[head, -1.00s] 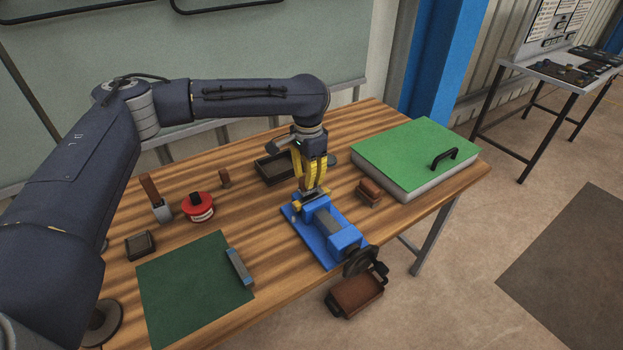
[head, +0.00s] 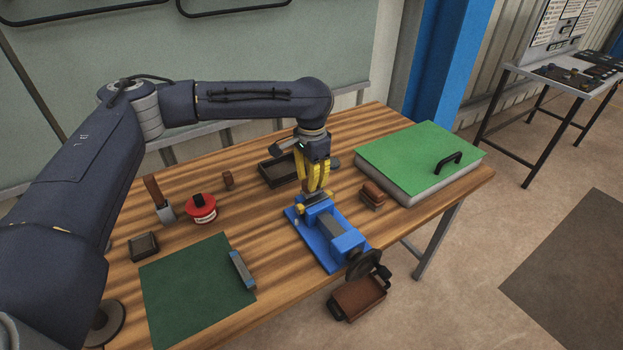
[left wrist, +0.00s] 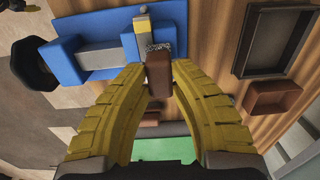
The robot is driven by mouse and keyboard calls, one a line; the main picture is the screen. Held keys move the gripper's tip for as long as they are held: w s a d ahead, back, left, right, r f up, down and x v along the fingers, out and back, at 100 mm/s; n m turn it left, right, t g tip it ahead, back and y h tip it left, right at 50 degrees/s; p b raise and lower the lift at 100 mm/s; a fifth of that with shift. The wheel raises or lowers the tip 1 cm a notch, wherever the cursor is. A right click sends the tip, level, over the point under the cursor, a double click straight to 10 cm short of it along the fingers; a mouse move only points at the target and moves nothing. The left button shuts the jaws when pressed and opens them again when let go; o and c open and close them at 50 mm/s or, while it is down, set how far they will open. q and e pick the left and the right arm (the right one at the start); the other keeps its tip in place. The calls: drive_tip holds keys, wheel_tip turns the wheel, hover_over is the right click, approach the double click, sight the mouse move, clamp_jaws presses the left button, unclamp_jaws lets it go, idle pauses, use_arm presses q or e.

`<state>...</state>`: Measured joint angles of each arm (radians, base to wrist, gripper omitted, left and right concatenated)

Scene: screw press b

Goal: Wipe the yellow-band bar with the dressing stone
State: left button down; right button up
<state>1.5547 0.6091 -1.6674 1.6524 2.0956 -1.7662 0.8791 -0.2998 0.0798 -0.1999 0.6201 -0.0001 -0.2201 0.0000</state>
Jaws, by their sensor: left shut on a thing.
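My left gripper (left wrist: 158,75) has yellow ribbed fingers and is shut on a brown block with a speckled grey end, which I take as the dressing stone (left wrist: 158,78). In the head view this gripper (head: 316,190) points down over the far end of the blue press (head: 347,243). The yellow-band bar (left wrist: 142,27) shows at the press end in the left wrist view. The stone's speckled end lies right beside it; whether they touch I cannot tell. In the head view the fingers largely hide the stone. My right gripper is not in view.
A brown block stack (head: 372,194) and a green-topped case (head: 405,155) stand right of the press. A dark tray (head: 277,181) is behind it. A green mat (head: 195,280), red tin (head: 201,213) and brush (head: 160,205) lie left.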

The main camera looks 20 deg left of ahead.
use_arm(q)
drive_tip(key=shift+f, duration=0.55)
drive_tip(key=shift+d, duration=0.1)
drive_tip(key=shift+s+d+f, duration=0.15)
drive_tip(key=shift+s+d, duration=1.1)
drive_tip(key=shift+d, duration=0.05)
drive_tip(key=shift+w+a+g+h, duration=0.3)
drive_tip(key=shift+w+a+h, duration=0.1)
drive_tip(key=shift+w+a, duration=1)
drive_tip(key=shift+s+r, duration=0.1)
drive_tip(key=shift+r, duration=0.2)
drive_tip(key=shift+r, duration=0.65)
